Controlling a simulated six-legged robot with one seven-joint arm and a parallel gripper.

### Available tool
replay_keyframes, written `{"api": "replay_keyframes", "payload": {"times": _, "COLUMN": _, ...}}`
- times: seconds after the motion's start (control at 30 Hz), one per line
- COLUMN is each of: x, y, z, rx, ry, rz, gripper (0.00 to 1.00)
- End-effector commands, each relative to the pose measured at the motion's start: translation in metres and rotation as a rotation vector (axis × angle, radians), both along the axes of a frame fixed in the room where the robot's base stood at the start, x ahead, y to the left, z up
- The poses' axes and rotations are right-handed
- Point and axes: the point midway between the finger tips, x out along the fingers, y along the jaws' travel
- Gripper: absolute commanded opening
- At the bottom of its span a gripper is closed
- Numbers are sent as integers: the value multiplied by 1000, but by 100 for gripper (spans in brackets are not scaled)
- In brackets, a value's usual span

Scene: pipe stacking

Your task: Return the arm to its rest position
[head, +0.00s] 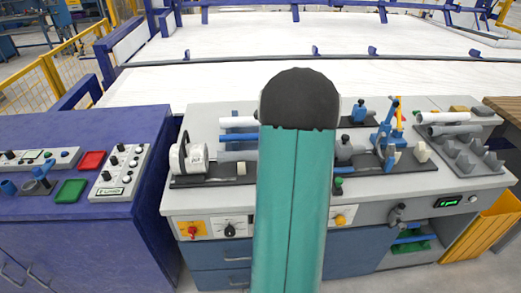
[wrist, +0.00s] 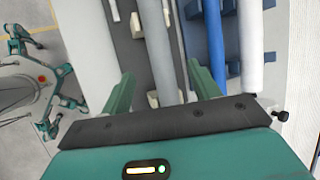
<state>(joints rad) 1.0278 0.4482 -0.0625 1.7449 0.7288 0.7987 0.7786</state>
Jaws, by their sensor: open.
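My arm (head: 295,190), teal with a black rounded end, stands across the middle of the head view and hides part of the workbench. My gripper (wrist: 160,70) shows in the wrist view with its two green fingers spread apart. A grey pipe (wrist: 158,45) runs through the gap between them in the picture; I see no finger touching it. A blue pipe (wrist: 215,45) and a white pipe (wrist: 249,45) lie to its right. In the head view the white pipe (head: 238,122), blue pipe (head: 238,137) and grey pipe (head: 236,156) show left of my arm.
The workbench (head: 205,115) carries a white-and-grey machine (head: 187,157) at left, a blue clamp-like tool (head: 387,130) at right and a grey rack (head: 468,155) at far right. A blue control desk (head: 125,150) stands left. A yellow fence (head: 30,90) is behind it.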

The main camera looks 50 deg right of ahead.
Motion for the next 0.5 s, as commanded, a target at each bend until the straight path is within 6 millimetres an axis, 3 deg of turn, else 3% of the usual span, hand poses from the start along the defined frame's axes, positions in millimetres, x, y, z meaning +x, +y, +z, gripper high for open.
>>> {"api": "replay_keyframes", "payload": {"times": 0.2, "x": -22, "y": 1, "z": 37, "rx": -1, "ry": -1, "rz": -1, "gripper": 61}}
{"api": "replay_keyframes", "payload": {"times": 0.5, "x": -31, "y": 1, "z": 51, "rx": 0, "ry": 0, "rz": 0, "gripper": 61}}
